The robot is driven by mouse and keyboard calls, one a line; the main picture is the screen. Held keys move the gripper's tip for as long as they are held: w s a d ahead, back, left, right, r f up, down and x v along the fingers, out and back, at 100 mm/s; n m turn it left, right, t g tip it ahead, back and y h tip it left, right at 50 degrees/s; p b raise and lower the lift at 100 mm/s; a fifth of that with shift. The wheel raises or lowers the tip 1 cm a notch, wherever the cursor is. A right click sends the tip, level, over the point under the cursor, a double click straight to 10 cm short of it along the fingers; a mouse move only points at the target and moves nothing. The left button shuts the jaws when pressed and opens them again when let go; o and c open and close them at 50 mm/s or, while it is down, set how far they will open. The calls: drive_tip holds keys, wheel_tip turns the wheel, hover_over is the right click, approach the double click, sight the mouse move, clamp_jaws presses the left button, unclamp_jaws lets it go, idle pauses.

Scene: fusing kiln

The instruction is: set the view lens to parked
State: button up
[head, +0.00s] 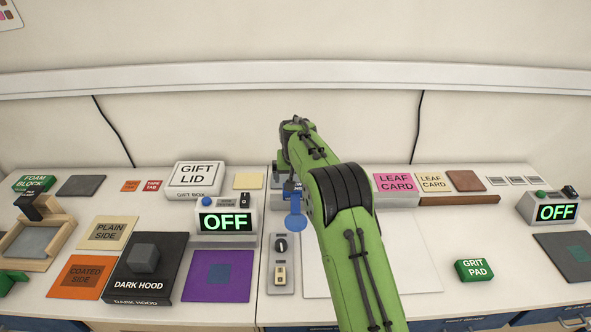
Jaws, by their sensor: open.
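A blue piece with a round disc (295,222) stands at the middle of the bench, just left of my green arm; it looks like the view lens. A small dark blue label with white letters sits at its top, too small to read. I cannot tell which position it is set to. My arm reaches up past its right side, and the far end of the arm is above and behind it. My gripper is hidden behind my own arm links, so its fingers and any contact do not show.
A grey panel with a black knob (281,246) lies in front of the blue piece. A white sheet (412,262) lies right, with a grit pad (474,270) beyond.

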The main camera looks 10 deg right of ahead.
drive_tip(key=shift+v, duration=2.4)
drive_tip(key=s+r+n, duration=0.1)
drive_tip(key=s+r, duration=0.6)
drive_tip(key=s, duration=0.4)
drive_tip(key=s+r, duration=0.7)
drive_tip(key=s, duration=0.3)
drive_tip(key=s+f, duration=0.2)
drive_tip(key=s, duration=0.8)
drive_tip(key=s+f+n+t, duration=0.1)
drive_tip(key=s+f, duration=0.2)
drive_tip(key=s, duration=0.8)
drive_tip(key=shift+d+f+y, duration=0.15)
drive_tip(key=shift+f+y, duration=0.05)
drive_tip(key=shift+y, duration=0.2)
